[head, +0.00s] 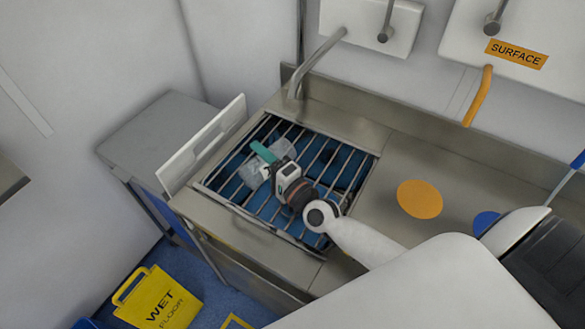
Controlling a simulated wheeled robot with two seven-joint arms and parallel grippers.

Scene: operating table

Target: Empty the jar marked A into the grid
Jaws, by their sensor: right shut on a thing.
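The grid (318,165) is a set of metal bars over a blue-bottomed sink in the steel counter. My right gripper (271,166) is over the left part of the grid, shut on a clear jar (252,174). The jar looks tipped on its side above the bars, and the gripper covers part of it. A teal piece (263,152) shows beside the jar; I cannot tell whether it belongs to it. No letter A is readable, and the jar's contents cannot be made out. My left gripper is not in view.
A white upright panel (190,155) edges the grid's left side. A bent tap (318,62) stands behind it. Orange (420,199) and blue (485,222) discs lie on the clear steel counter at right. A yellow wet-floor sign (158,298) is on the floor.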

